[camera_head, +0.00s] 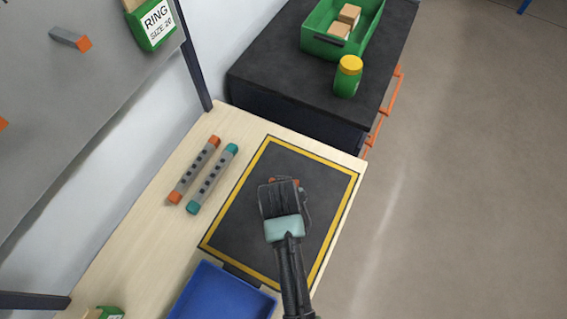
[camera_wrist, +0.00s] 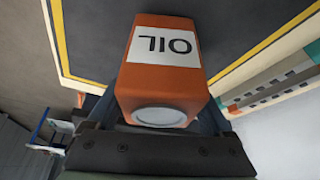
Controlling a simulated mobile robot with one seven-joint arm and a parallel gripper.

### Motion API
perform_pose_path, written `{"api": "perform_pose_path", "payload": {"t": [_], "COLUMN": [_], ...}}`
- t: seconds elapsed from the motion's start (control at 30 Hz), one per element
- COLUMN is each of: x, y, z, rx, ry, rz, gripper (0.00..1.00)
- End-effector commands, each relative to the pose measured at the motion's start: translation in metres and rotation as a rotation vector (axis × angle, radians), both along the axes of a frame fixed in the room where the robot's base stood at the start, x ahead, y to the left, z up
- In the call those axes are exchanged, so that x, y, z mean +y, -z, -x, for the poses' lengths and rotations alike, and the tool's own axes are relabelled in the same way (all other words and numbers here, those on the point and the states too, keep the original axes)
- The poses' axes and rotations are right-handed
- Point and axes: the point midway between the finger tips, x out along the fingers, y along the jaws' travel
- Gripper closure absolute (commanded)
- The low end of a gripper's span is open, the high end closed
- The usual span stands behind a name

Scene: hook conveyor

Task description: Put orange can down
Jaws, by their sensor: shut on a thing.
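The orange can (camera_wrist: 160,75), with a white label reading OIL, fills the middle of the wrist view. My gripper (camera_wrist: 155,120) is shut on it. In the head view my gripper (camera_head: 284,190) is over the black mat (camera_head: 290,155) with a yellow border, and only a sliver of orange shows at its tip. The mat lies behind the can in the wrist view too. I cannot tell whether the can touches the mat.
Two grey bars, one with orange ends (camera_head: 195,170) and one with teal ends (camera_head: 213,179), lie left of the mat. A blue bin (camera_head: 205,295) stands at the front. A dark cabinet (camera_head: 290,75) at the back bears a green jar (camera_head: 347,78) and a green crate (camera_head: 325,46).

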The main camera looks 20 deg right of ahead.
Motion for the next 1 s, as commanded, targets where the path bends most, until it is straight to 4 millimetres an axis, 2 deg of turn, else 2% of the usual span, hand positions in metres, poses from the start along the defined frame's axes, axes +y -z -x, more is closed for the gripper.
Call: {"api": "perform_pose_path", "payload": {"t": [0.4,0.43,0.5,0.77,1.0], "x": [0.0,0.0,0.0,0.0,0.004], "y": [0.007,0.008,0.007,0.006,-0.015], "z": [-0.001,0.0,0.0,0.0,0.006], "rx": [-0.004,-0.001,-0.001,-0.001,-0.004], "ry": [0.001,0.0,0.0,0.0,0.0], "rz": [0.002,0.0,0.0,0.0,0.001], "gripper": [1.0,0.13,0.01,0.0,0.0]}}
